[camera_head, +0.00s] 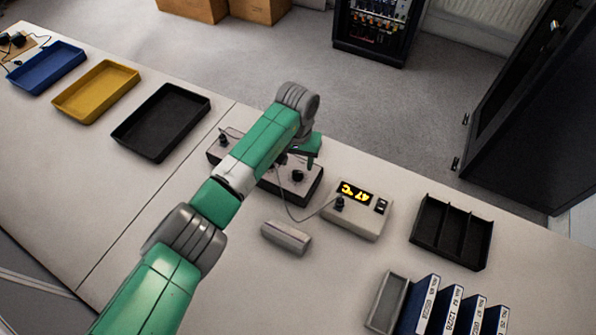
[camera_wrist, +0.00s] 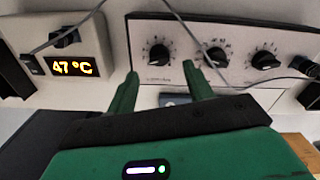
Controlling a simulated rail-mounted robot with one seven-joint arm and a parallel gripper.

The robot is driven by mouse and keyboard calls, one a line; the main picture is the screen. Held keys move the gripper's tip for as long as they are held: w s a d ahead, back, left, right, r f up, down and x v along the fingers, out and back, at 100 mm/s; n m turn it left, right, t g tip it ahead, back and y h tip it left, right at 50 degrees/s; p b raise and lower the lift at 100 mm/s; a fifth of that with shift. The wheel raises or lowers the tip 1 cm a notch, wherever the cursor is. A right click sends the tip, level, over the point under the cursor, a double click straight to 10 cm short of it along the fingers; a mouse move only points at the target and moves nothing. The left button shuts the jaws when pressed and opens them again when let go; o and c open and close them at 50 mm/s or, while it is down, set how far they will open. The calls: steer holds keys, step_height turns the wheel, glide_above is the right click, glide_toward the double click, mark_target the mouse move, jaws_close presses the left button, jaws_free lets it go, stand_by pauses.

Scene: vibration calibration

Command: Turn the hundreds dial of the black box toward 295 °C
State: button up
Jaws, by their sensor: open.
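The black box with a light dial panel (camera_wrist: 187,72) fills the upper part of the wrist view; it also shows in the head view (camera_head: 313,190), partly behind my arm. Three black dials sit in a row: a left one (camera_wrist: 159,54), a middle one (camera_wrist: 216,57) and a right one (camera_wrist: 264,59). Their labels are too small to read, so I cannot tell for sure which is the hundreds dial. My gripper (camera_wrist: 160,69) is open and empty, its fingertips on either side of the left dial in the wrist view. I see no contact with the dial.
The display unit (camera_wrist: 75,65) reads 47 °C and stands beside the box; a cable crosses between them. A grey block (camera_head: 286,238) lies in front. A divided black tray (camera_head: 451,232) and blue binders (camera_head: 425,303) stand to the right. The table at left front is clear.

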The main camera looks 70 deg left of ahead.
mark_target(298, 172)
step_height(298, 172, down, 5)
steer(key=shift+b, duration=0.65)
steer(key=c, duration=1)
steer(key=shift+d+r+p, duration=0.1)
steer(key=shift+r+p, duration=0.05)
steer(key=shift+p, duration=0.25)
steer(key=shift+m+p, duration=0.7)
steer(key=shift+p, duration=0.05)
steer(key=shift+m+p, duration=0.8)
steer(key=shift+m, duration=1.3)
